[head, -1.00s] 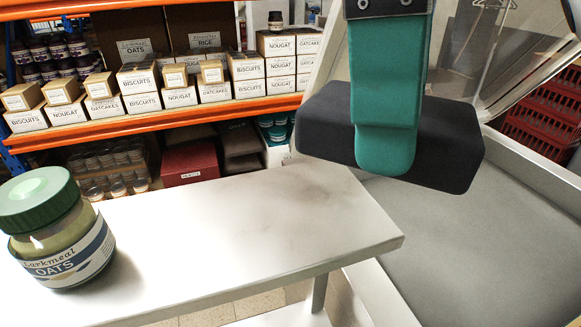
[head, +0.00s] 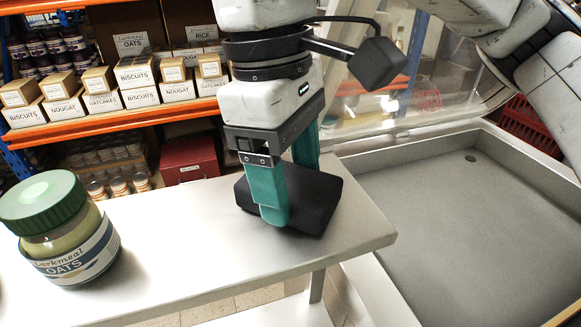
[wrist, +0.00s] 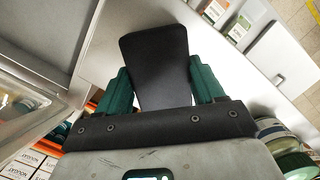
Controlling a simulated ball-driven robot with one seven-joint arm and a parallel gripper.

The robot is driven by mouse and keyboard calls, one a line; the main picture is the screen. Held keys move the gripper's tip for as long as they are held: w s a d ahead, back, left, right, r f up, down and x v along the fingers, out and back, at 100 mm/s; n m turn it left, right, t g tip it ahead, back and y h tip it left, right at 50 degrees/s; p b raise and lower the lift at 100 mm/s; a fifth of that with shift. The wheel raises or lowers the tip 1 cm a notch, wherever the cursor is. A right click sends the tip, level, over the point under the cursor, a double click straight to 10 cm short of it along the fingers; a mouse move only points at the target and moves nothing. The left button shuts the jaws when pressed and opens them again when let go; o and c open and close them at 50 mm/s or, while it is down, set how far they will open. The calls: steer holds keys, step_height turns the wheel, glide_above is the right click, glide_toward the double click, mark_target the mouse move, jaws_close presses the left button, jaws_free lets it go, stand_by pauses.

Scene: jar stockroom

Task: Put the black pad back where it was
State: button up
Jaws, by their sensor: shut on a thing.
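The black pad (head: 315,200) is a dark, rounded block at the right part of the white table (head: 180,265). My gripper (head: 290,195) has teal fingers and is shut on the pad, one finger on its near side and one on its far side. The pad is low over the table top; I cannot tell whether it touches. In the wrist view the pad (wrist: 155,60) sticks out between the two teal fingers. A glass oats jar with a green lid (head: 62,235) stands upright on the table at the left, apart from the pad.
An open grey bin with a flat floor (head: 470,215) lies right of the table, with a clear raised lid (head: 385,90) behind it. Orange shelves (head: 125,122) with boxes and jars stand behind. The table between jar and pad is clear.

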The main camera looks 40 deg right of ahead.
steer(key=o, duration=0.9)
steer(key=shift+f, duration=0.1)
steer(key=r, duration=0.4)
steer(key=w+r, duration=0.1)
steer(key=r, duration=0.7)
steer(key=shift+w+a+r, duration=0.1)
steer(key=shift+w+a, duration=0.2)
steer(key=shift+a, duration=0.05)
